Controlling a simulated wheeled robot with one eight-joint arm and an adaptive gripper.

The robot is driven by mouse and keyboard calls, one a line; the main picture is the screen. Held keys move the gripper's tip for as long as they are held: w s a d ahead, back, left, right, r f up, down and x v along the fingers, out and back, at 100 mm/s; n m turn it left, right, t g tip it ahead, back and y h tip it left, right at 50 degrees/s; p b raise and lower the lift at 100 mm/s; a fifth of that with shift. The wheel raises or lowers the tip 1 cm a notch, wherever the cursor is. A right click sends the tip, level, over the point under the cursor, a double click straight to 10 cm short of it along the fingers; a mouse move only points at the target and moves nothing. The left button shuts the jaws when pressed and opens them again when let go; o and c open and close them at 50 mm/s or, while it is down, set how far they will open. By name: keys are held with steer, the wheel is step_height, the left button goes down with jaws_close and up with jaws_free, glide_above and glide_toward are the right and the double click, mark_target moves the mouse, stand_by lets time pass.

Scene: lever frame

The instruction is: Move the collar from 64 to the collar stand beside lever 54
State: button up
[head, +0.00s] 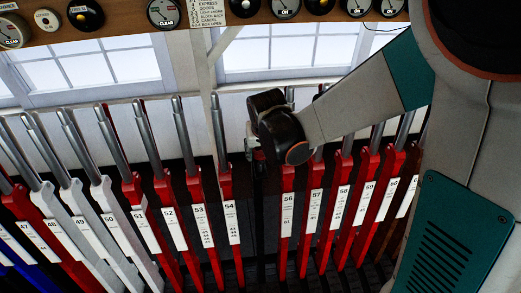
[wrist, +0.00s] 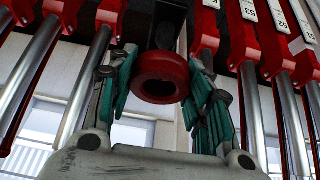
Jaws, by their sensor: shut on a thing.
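The collar (wrist: 162,77), a thick red ring, sits between the fingers of my gripper (wrist: 160,92) in the wrist view. The green-padded fingers are shut on it, one at each side. In the head view my gripper (head: 256,148) is just right of lever 54 (head: 229,190), in the gap before lever 56 (head: 287,210). My wrist hides most of the collar there. A dark upright piece (wrist: 166,25) shows directly behind the collar in the wrist view; I cannot tell whether the collar touches it. The label 64 is not readable in view.
Red lever 53 (head: 203,195) and lever 52 (head: 171,200) stand left of lever 54. Red lever 57 (head: 314,200) and several more stand to the right, partly behind my arm. A shelf (head: 120,28) with dials runs above. The gaps between levers are narrow.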

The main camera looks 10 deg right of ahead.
mark_target(261, 163)
steer(key=shift+f, duration=0.25)
steer(key=shift+f+b, duration=0.35)
steer(key=shift+b, duration=0.2)
steer(key=shift+f+b, duration=2.55)
steer(key=shift+f, duration=0.3)
steer(key=o, duration=1.1)
steer(key=shift+c, duration=0.2)
steer(key=shift+o, duration=0.9)
steer(key=shift+r, duration=0.1)
